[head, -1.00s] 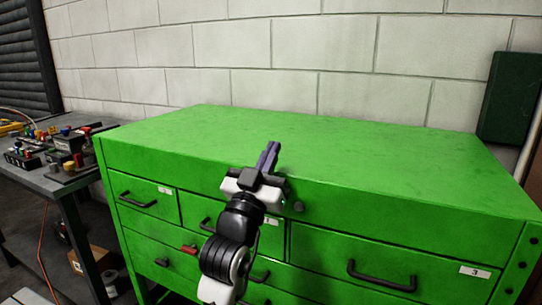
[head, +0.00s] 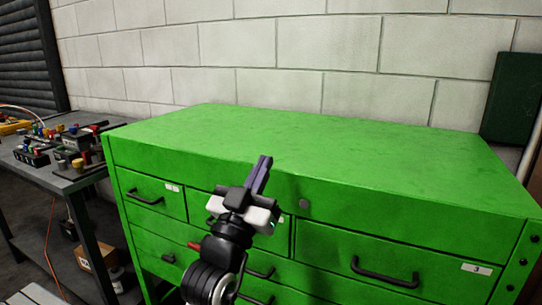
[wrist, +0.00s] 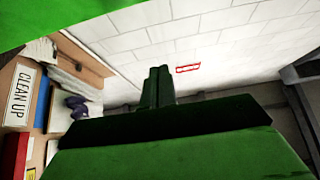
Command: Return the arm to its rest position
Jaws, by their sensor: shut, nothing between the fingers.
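My gripper (head: 263,167) is in front of the green drawer cabinet (head: 300,145) in the head view. Its two dark fingers are together, with nothing between them, and point up and slightly right. They overlap the cabinet's front top edge in the picture; I see no clear contact. My arm runs down out of the bottom of the frame. In the wrist view the closed fingers (wrist: 158,80) stand in the middle, tinted green, with a white block wall behind them.
The cabinet top is bare. A dark workbench (head: 75,183) with small coloured parts stands at left. A dark green box (head: 507,98) hangs on the wall at right. The wrist view shows a "CLEAN UP" sign (wrist: 20,95) at left.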

